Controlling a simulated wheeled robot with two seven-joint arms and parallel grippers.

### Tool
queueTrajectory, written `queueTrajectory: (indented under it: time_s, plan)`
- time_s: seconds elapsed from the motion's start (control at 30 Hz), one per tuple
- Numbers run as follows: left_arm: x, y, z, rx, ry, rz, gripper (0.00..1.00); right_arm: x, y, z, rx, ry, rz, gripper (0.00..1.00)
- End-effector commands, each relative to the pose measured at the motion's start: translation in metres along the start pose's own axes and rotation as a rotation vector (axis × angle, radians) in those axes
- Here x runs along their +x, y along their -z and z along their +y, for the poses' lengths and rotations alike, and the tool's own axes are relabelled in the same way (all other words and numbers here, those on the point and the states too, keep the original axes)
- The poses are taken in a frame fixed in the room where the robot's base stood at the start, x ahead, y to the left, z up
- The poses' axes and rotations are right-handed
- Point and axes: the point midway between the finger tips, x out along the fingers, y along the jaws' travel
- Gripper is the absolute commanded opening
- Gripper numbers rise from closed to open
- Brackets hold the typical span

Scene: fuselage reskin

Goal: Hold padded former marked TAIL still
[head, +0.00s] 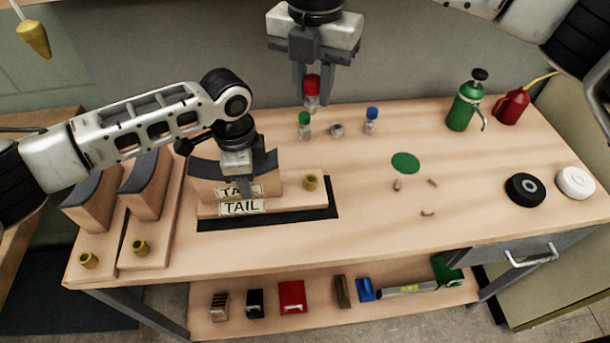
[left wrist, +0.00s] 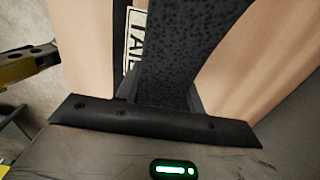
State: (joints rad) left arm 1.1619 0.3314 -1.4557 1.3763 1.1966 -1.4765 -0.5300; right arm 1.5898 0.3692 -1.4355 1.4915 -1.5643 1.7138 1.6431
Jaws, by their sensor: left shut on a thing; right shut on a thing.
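The padded former marked TAIL (head: 205,184) is a wooden block with a dark curved pad on top, standing on a wooden base over a black mat (head: 290,216). Its TAIL plate faces the front. My left gripper (head: 243,186) comes down on it from above and is shut on it, hiding part of the pad and upper plate. In the left wrist view the dark pad and the side-on TAIL plate (left wrist: 134,40) show close up. My right gripper (head: 312,92) is shut on a red-capped bottle (head: 311,86), held upright above the back of the bench.
Two more padded formers (head: 148,190) stand at the left. A green-capped bottle (head: 305,125), an open jar (head: 337,130) and a blue-capped bottle (head: 371,120) stand below my right gripper. A green disc (head: 405,163) and small pieces lie mid-bench. A green sprayer (head: 462,108) stands back right.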

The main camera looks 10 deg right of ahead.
Motion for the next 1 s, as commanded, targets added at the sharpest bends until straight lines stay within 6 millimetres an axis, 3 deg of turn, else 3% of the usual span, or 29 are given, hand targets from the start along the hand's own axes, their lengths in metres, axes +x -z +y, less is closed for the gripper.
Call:
queueTrajectory:
  time_s: [0.17, 0.4, 0.5, 0.63, 1.0]
  plan:
    - [-0.001, 0.0, 0.0, -0.001, 0.0, 0.001, 0.0, 0.011, 0.0, 0.0, 0.0, 0.002, 0.004, 0.01]
    - [-0.001, 0.0, 0.0, -0.001, 0.001, 0.001, 0.0, 0.077, -0.001, 0.001, 0.0, 0.002, 0.009, 0.01]
    - [-0.001, 0.0, 0.0, -0.001, 0.001, 0.001, 0.0, 0.096, -0.001, 0.001, 0.001, 0.001, 0.006, 0.01]
    - [-0.001, 0.0, -0.001, 0.0, 0.001, 0.001, 0.0, 0.106, -0.001, 0.0, 0.0, 0.0, 0.002, 0.01]
    - [-0.001, 0.0, -0.001, 0.0, 0.002, 0.002, 0.0, 0.107, -0.001, 0.0, 0.0, 0.0, 0.001, 0.01]
